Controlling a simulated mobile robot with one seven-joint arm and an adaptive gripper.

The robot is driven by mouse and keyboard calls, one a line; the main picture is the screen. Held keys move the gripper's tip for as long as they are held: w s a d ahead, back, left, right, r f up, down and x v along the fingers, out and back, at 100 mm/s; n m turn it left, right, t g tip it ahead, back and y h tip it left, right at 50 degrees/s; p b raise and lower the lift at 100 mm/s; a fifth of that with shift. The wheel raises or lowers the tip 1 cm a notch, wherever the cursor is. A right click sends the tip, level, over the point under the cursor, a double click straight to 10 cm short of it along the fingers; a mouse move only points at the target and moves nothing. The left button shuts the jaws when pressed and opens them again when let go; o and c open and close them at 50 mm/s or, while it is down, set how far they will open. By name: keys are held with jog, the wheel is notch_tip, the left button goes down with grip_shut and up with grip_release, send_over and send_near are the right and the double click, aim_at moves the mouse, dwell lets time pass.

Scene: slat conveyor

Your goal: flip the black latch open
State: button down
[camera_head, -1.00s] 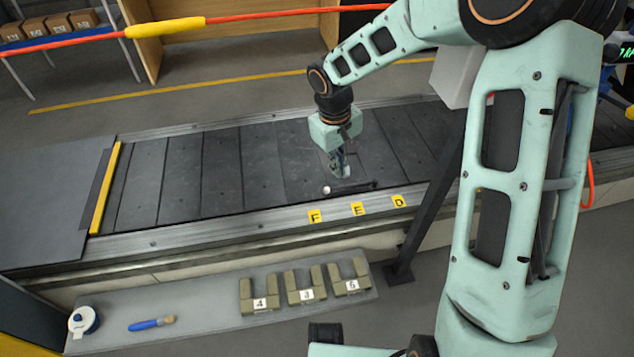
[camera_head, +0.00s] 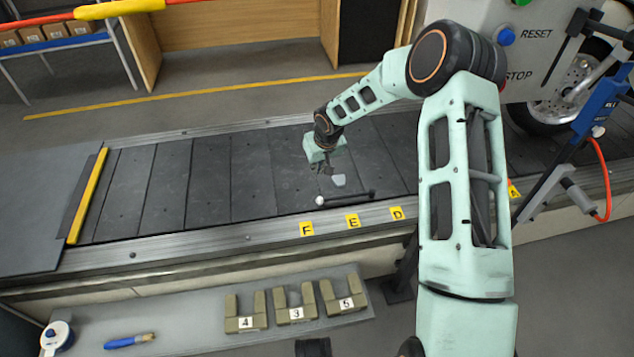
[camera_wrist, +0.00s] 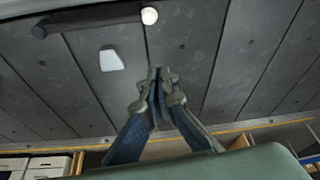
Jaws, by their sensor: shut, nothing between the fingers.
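The black latch (camera_head: 348,196) is a dark bar with a white ball knob (camera_head: 319,201) at its left end. It lies flat, roughly parallel to the conveyor's near rail. In the wrist view the bar (camera_wrist: 90,17) runs along the top, with the knob (camera_wrist: 149,15) at its right end. A small pale grey plate (camera_head: 338,180) lies just behind the bar and also shows in the wrist view (camera_wrist: 111,60). My gripper (camera_head: 327,170) is shut and empty, beyond the knob and apart from it. In the wrist view its fingertips (camera_wrist: 158,76) point toward the knob.
Dark slats (camera_head: 220,180) form the conveyor, edged by a metal near rail (camera_head: 180,247) with yellow letter tags. A lower shelf (camera_head: 190,335) holds numbered brackets (camera_head: 296,308), a brush (camera_head: 130,341) and a tape roll (camera_head: 56,338). The slats left of my gripper are clear.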

jog(key=b+x, duration=0.3)
jog(key=x, duration=0.7)
jog(key=shift+f, duration=0.25)
jog(key=s, duration=0.1)
jog(key=s+d, duration=0.1)
jog(key=shift+s+d+r, duration=0.1)
jog(key=shift+s+r, duration=0.05)
jog(key=shift+s, duration=0.2)
jog(key=shift+s+d+b, duration=0.2)
jog(key=shift+s+b, duration=0.15)
jog(key=shift+s, duration=0.15)
jog(key=shift+s, duration=0.15)
